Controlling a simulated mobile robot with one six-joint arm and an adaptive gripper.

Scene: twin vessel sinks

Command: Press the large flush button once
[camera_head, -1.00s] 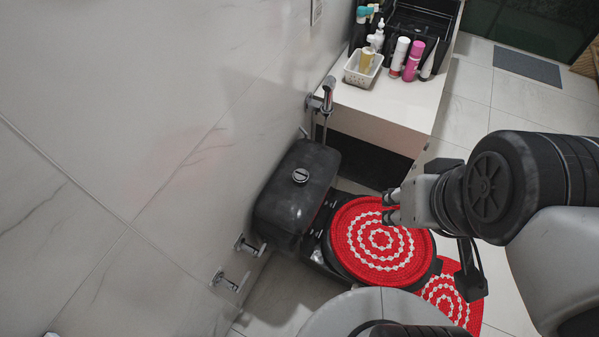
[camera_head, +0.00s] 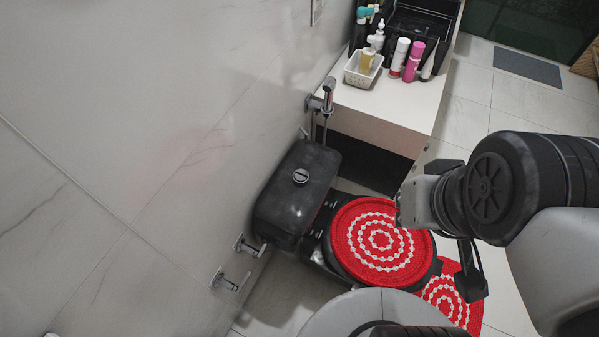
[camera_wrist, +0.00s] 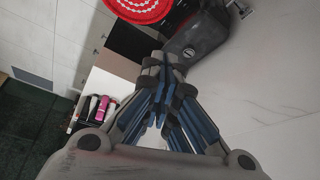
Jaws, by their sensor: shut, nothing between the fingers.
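The round silver flush button (camera_head: 300,176) sits on top of the black toilet tank (camera_head: 290,205), against the wall. A dark line divides the button, and I cannot tell clearly which part is larger. In the wrist view the button (camera_wrist: 189,52) shows on the tank (camera_wrist: 205,40), just past the fingertips. My gripper (camera_wrist: 165,62) is shut and empty, its fingertips together. In the head view my gripper (camera_head: 399,208) is over the right part of the red lid cover, well right of the button and apart from it.
A red and white cover (camera_head: 380,240) lies on the toilet lid, with a matching mat (camera_head: 450,300) on the floor. A white counter (camera_head: 390,105) holds bottles and a basket (camera_head: 362,70). A bidet sprayer (camera_head: 327,95) and valves (camera_head: 240,245) project from the wall.

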